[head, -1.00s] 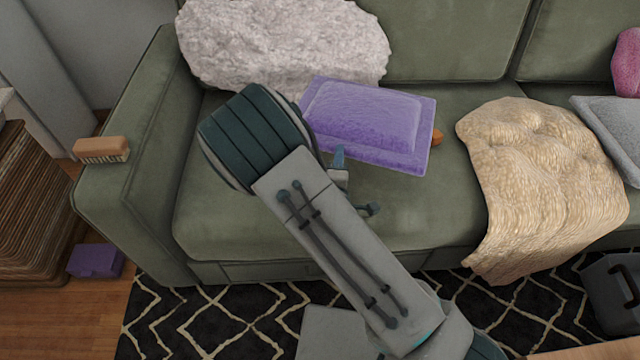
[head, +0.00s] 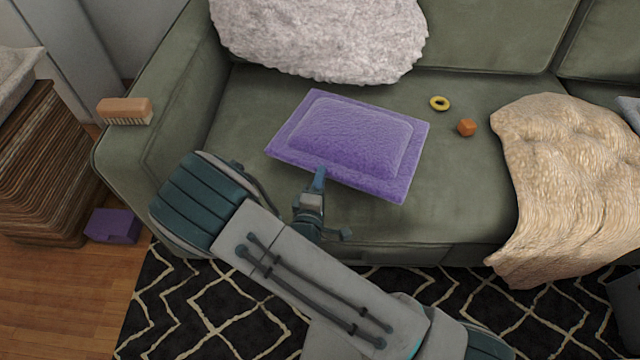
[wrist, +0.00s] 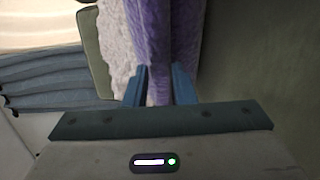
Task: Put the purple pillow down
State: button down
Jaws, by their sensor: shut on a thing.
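The purple pillow (head: 352,138) is over the left seat of the green sofa in the head view, its padded face toward the camera. My gripper (head: 319,180) is shut on the pillow's near edge. In the wrist view the pillow (wrist: 150,35) runs up between the two blue fingers (wrist: 158,88), which pinch its edge. I cannot tell whether the pillow's underside touches the seat. The far finger is hidden behind the pillow in the head view.
A white fluffy pillow (head: 320,35) leans on the backrest. A brush (head: 125,111) rests on the armrest. Bare seat (head: 245,110) shows around the purple pillow.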

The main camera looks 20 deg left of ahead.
jog(key=shift+f, duration=0.55)
jog(key=c, duration=1.2)
grip_release()
